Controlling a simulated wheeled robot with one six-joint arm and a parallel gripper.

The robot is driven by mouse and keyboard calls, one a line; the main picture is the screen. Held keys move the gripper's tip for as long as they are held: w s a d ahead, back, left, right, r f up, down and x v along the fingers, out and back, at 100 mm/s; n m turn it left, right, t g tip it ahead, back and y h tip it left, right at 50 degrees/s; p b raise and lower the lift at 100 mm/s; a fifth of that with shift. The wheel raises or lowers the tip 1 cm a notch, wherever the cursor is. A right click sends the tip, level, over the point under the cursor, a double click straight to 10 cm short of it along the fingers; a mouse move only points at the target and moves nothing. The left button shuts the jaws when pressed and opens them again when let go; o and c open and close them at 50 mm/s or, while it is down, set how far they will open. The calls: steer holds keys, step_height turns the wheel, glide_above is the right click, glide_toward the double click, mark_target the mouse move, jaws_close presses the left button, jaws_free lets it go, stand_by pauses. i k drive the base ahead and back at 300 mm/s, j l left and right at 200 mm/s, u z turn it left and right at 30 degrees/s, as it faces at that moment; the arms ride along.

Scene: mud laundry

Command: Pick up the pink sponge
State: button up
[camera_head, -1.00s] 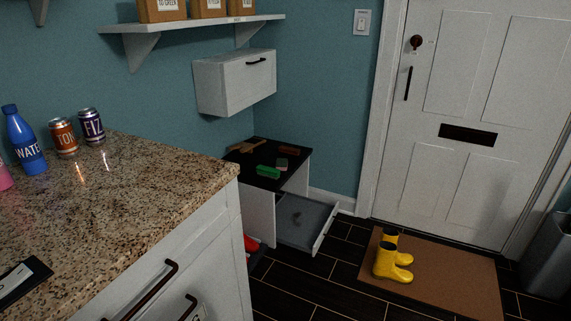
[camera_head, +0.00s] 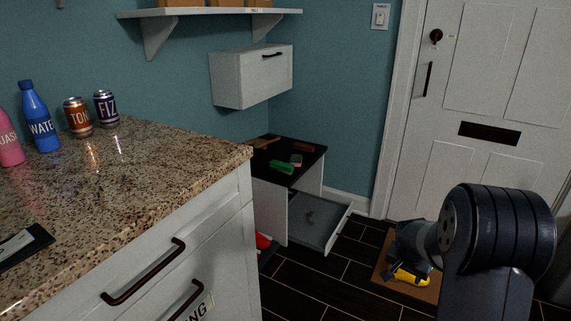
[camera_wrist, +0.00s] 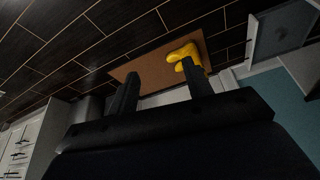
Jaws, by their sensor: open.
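A small pinkish block, which looks like the pink sponge (camera_head: 296,160), lies on the black top of a low bench (camera_head: 308,154) in the head view. A green block (camera_head: 282,167) lies just in front of it. My gripper (camera_wrist: 160,68) is open and empty in the wrist view, with its two fingers apart. In the head view my arm is at the lower right, and my gripper (camera_head: 408,265) is in front of the doormat, well to the right of the bench. The sponge does not show in the wrist view.
A brown block (camera_head: 303,147) also lies on the bench top. A drawer (camera_head: 322,226) stands pulled out below it. A granite counter (camera_head: 150,185) fills the left. Yellow boots (camera_wrist: 184,55) stand on a brown doormat (camera_wrist: 152,76). A white cabinet (camera_head: 250,78) hangs above the bench.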

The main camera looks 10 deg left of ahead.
mark_target(295, 159)
steer(key=i+u, duration=0.45)
steer(key=i+l+u, duration=0.15)
steer(key=i+u, duration=0.15)
steer(key=u, duration=0.15)
steer(key=i+l+u, duration=0.25)
steer(key=i+l, duration=1.35)
steer(key=i, duration=0.15)
